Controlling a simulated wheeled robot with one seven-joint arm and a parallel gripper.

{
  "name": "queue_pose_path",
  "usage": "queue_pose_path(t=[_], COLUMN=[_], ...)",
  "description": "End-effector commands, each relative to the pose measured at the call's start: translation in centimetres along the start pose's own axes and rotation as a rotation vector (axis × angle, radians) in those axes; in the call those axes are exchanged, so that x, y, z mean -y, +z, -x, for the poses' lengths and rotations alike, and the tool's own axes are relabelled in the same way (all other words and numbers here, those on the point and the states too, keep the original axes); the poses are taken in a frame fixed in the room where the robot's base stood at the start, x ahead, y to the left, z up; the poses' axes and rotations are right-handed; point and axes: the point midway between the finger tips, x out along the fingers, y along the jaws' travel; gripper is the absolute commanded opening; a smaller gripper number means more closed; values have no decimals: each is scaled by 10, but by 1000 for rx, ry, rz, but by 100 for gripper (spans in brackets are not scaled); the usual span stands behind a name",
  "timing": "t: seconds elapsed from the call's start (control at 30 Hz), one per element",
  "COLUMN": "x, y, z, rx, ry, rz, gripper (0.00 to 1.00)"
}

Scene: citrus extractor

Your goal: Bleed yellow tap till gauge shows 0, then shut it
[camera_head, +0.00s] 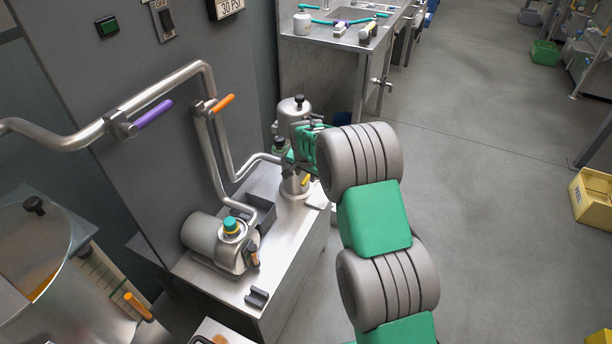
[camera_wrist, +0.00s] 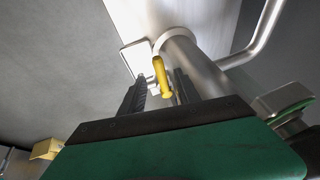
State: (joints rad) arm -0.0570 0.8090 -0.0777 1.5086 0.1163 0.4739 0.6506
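The yellow tap handle (camera_wrist: 161,78) hangs from a short fitting on a steel cylinder (camera_wrist: 198,72) in the wrist view. In the head view only a small yellow part (camera_head: 306,181) shows beside my gripper (camera_head: 304,148). My gripper's two dark fingers (camera_wrist: 159,80) are apart, one on each side of the handle, with gaps visible; I cannot tell whether either finger touches it. The gauge panel (camera_head: 229,8) on the grey wall reads 30 PSI and is cut by the top edge.
A steel bench (camera_head: 215,283) carries a pump (camera_head: 216,243) with a teal and yellow cap. Pipes with a purple lever (camera_head: 154,114) and an orange lever (camera_head: 223,103) run along the wall. A glass-fronted tank (camera_head: 60,275) stands at left. The floor at right is mostly open.

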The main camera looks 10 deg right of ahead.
Motion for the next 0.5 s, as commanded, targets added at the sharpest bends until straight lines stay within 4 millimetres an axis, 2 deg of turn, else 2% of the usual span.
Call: queue_pose_path(t=[0.1,0.2,0.5], x=[0,0,0], y=[0,0,0], z=[-22,-32,-36], rx=[0,0,0], ry=[0,0,-1], rz=[1,1,2], gripper=[39,39,38])
